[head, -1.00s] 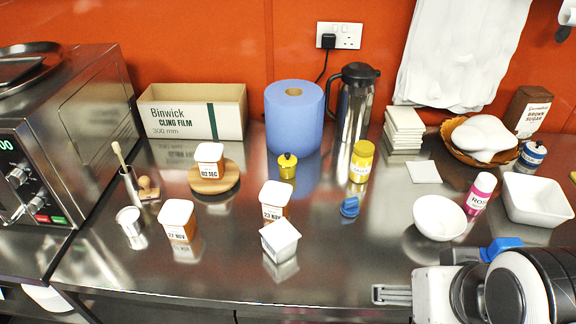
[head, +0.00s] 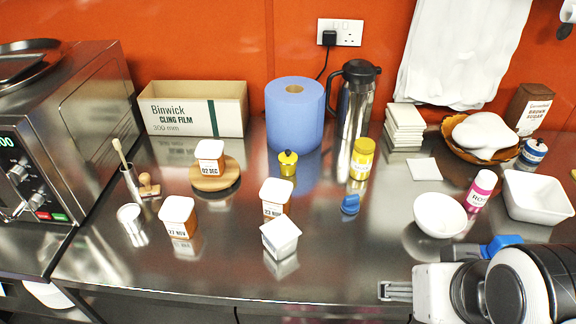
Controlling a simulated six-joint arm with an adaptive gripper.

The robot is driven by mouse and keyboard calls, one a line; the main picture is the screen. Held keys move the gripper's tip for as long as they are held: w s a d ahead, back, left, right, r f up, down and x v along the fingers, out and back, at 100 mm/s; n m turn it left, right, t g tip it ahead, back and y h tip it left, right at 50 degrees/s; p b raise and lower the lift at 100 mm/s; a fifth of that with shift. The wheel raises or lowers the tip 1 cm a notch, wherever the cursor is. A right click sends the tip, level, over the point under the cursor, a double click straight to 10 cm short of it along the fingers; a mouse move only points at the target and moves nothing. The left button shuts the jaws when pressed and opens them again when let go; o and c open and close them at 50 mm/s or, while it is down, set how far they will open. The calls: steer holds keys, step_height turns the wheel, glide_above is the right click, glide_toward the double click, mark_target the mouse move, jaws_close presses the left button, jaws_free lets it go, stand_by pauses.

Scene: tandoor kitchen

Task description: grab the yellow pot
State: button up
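A small yellow pot (head: 287,167) with a dark knob on top stands on the steel counter, in front of the blue paper roll, near the middle of the head view. My gripper (head: 394,291) is at the front edge of the counter at the lower right, well apart from the pot. Its fingers point left and show only small and partly, so I cannot tell whether they are open or shut. Nothing is visible between them.
White-lidded containers (head: 276,199) stand in front of the pot. A yellow-lidded jar (head: 361,160), a blue cap (head: 350,204) and a steel flask (head: 356,100) are to its right. A white bowl (head: 440,215) stands near my arm.

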mark_target(294, 161)
steer(key=w+n+t, duration=0.3)
steer(key=w+t, duration=0.2)
steer(key=w, duration=2.7)
steer(key=w+a+f+n+y, duration=0.1)
steer(key=w+a+f+y, duration=0.1)
steer(key=w+a+f, duration=0.2)
steer(key=w+a+f+n+y, duration=0.2)
steer(key=w+a+f+y, duration=0.1)
steer(key=w+a+f, duration=0.2)
steer(key=w+a+f+n+y, duration=0.1)
steer(key=w+a+f+y, duration=0.2)
steer(key=a+f, duration=0.3)
steer(key=shift+w+a+f+n, duration=0.3)
steer(key=shift+w+a+f, duration=0.1)
steer(key=shift+w+a, duration=0.35)
steer(key=shift+a+f, duration=0.3)
steer(key=shift+f, duration=0.1)
steer(key=shift+x, duration=1.25)
steer(key=shift+w+a, duration=0.1)
steer(key=shift+a, duration=0.05)
